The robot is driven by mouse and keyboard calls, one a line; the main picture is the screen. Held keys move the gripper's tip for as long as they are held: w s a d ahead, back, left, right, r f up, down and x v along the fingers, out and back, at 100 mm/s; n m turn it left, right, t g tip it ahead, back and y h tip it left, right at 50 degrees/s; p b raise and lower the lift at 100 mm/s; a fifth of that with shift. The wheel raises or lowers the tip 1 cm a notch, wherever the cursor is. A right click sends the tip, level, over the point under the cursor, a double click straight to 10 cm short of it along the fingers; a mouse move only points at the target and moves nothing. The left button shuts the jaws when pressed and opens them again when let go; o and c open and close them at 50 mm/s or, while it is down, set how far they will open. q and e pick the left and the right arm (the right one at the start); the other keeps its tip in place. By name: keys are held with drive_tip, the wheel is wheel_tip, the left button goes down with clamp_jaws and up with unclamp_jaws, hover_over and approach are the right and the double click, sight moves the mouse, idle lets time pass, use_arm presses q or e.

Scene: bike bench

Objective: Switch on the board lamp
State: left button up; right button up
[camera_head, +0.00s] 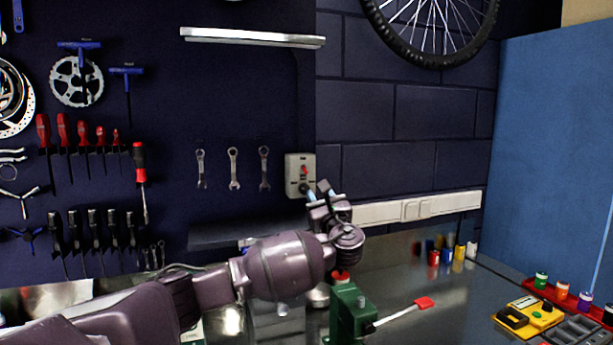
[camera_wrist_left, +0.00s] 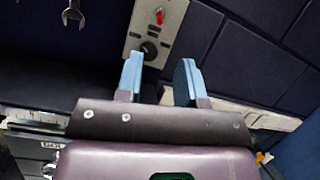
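The board lamp (camera_head: 252,37) is a long pale bar at the top of the dark tool board. I see no glow on the board under it. A light grey switch box (camera_head: 299,172) is fixed at the board's lower right edge. It carries a small red toggle (camera_wrist_left: 159,16) above a dark round knob (camera_wrist_left: 149,49). My left gripper (camera_head: 318,190) is just in front of the box's lower right. In the left wrist view its blue-padded fingers (camera_wrist_left: 158,76) are apart with nothing between them, and the knob shows beyond the gap. I cannot tell whether they touch the box. My right gripper is out of view.
Below my left arm a green vise (camera_head: 349,312) with a red-tipped handle stands on the bench. A pale socket strip (camera_head: 413,209) runs along the wall to the right. Wrenches (camera_head: 233,169) hang left of the box. A blue panel (camera_head: 554,160) bounds the right.

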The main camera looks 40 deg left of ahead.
sight(305, 170)
use_arm(q)
drive_tip(key=x, duration=0.9)
drive_tip(key=shift+w+a+r+p, duration=0.1)
drive_tip(key=shift+a+r+p, duration=0.05)
drive_tip(key=shift+a+p, duration=0.15)
clamp_jaws()
